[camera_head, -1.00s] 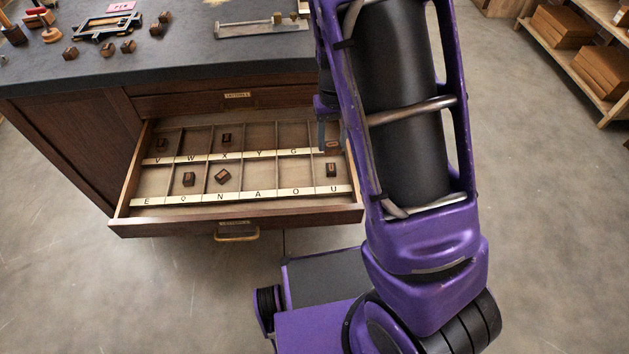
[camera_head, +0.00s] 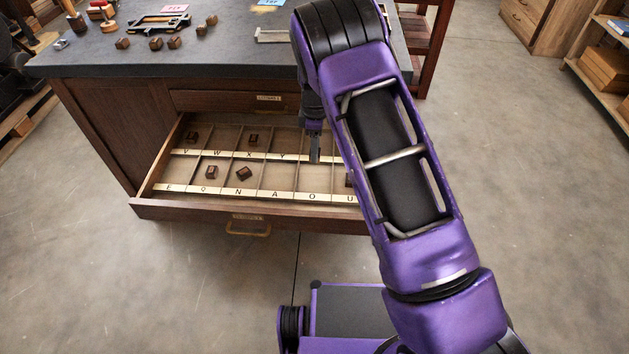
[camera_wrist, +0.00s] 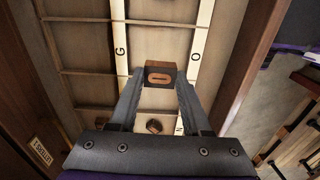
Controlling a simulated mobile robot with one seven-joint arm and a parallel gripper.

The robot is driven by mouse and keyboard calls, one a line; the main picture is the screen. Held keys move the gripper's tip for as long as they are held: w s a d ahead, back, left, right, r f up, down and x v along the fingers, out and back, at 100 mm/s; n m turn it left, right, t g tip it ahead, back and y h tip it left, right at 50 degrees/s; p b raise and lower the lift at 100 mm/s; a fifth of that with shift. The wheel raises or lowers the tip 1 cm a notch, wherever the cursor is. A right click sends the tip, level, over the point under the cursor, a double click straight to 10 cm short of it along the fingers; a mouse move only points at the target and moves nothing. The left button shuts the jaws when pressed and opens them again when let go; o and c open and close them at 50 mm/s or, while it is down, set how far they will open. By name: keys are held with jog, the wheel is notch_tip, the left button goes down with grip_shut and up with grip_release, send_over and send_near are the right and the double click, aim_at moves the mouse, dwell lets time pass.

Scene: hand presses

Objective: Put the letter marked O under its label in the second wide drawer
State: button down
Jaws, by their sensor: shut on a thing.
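My gripper (camera_wrist: 160,85) is shut on a dark wooden letter block (camera_wrist: 160,74) whose reddish face carries an O. In the head view my gripper (camera_head: 315,148) points down over the right part of the open second drawer (camera_head: 240,213); the held block is not clear there. The label O (camera_wrist: 196,57) is on the front label strip, right of the held block in the wrist view; it also shows in the head view (camera_head: 322,198). The compartment behind that label looks empty. I cannot tell how high the block is above the floor.
Several blocks lie further left in the drawer, such as one near the Q label (camera_head: 211,172). Thin dividers separate the compartments. The closed upper drawer (camera_head: 215,100) and worktop (camera_head: 230,55) stand behind.

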aim_at(314, 180)
notch_tip(314, 180, down, 10)
jog(key=shift+a+r+b, duration=0.1)
jog(key=shift+b, duration=0.35)
jog(key=shift+f, duration=0.3)
jog(key=shift+c, duration=1.8)
grip_release()
jog(key=shift+r, duration=0.1)
notch_tip(314, 180, up, 12)
jog(key=shift+r+p, duration=0.15)
jog(key=shift+p, duration=0.45)
